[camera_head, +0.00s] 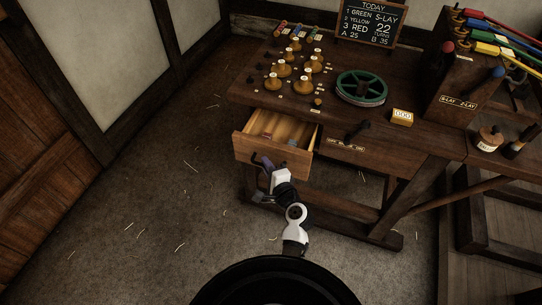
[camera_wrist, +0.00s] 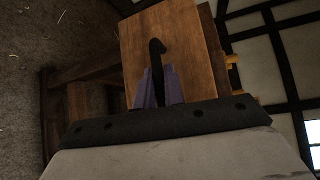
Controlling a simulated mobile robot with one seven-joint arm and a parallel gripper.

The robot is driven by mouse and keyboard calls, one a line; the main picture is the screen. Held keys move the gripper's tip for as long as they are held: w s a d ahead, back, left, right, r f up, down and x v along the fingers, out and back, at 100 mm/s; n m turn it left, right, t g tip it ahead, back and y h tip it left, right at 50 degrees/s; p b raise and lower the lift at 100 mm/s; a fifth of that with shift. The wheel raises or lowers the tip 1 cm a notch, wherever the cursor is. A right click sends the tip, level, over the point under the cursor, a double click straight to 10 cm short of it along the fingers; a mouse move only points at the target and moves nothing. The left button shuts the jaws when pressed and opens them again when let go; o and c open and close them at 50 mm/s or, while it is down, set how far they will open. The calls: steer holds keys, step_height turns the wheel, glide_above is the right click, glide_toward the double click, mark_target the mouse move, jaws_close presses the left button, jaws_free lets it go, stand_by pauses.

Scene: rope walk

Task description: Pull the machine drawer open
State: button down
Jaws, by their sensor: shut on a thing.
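The machine drawer (camera_head: 270,162) is a light wooden drawer under the left end of the dark machine table. It stands pulled out, and its inside shows from above with a few small items in it. In the wrist view its front panel (camera_wrist: 190,45) fills the top middle. A dark hooked handle (camera_wrist: 157,52) stands out from that front. My gripper (camera_head: 263,162) is at the drawer's front face. In the wrist view the two purple fingers of my gripper (camera_wrist: 158,85) are shut on the handle. The lower part of the handle is hidden between the fingers.
The table top (camera_head: 325,112) carries several wooden bobbins, a green wheel (camera_head: 361,88), a chalkboard (camera_head: 367,22) and a counter (camera_head: 402,117). A dark lever (camera_head: 357,130) sits at its front edge. Table legs stand right of my arm. The floor (camera_head: 150,215) to the left is clear except for straw bits.

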steer(key=shift+s, duration=0.3)
steer(key=c, duration=1.8)
jaws_free()
steer(key=shift+o, duration=0.2)
